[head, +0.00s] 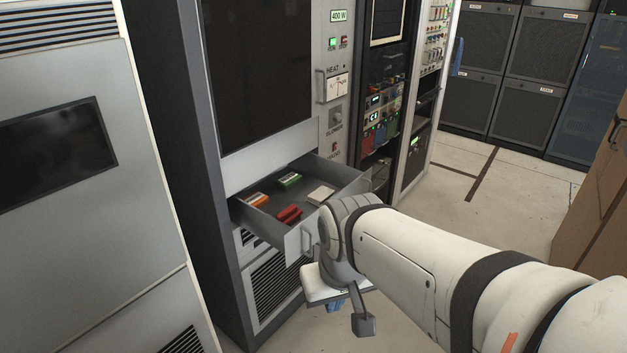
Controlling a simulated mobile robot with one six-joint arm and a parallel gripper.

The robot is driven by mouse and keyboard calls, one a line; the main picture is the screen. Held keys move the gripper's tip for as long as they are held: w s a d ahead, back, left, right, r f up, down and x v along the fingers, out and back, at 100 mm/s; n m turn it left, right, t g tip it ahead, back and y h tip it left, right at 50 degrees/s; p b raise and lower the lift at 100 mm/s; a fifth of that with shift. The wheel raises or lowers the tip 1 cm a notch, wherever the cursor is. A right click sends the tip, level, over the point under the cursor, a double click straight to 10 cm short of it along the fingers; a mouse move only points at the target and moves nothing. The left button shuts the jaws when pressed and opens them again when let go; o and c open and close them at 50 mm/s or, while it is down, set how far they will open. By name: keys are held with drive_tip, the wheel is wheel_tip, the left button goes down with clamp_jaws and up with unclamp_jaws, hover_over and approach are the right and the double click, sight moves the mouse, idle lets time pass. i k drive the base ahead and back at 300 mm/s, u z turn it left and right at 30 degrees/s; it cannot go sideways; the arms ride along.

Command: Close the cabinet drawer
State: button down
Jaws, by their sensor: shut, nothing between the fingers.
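The cabinet drawer (294,238) is a grey, open-topped drawer pulled out of the tall dark-sided cabinet (187,180). Its front panel, with a small handle (306,240), faces the lower right. Inside lie an orange-and-white item (256,199), a green item (289,180), a red item (289,213) and a pale block (321,195). My gripper (334,306) is just in front of and below the drawer front, pointing down, shut and empty. My wrist overlaps the right part of the drawer front and hides it. I cannot tell whether it touches the drawer.
A grey cabinet (65,210) stands close on the left. Racks with meters and lights (385,110) stand right of the drawer. Dark mesh cabinets (525,85) line the back and a brown box-like unit (595,195) is at the right edge. Open floor (480,195) lies between.

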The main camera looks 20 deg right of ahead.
sight(315, 170)
drive_tip(key=z, duration=0.05)
drive_tip(key=i, duration=1)
drive_tip(key=z, duration=0.05)
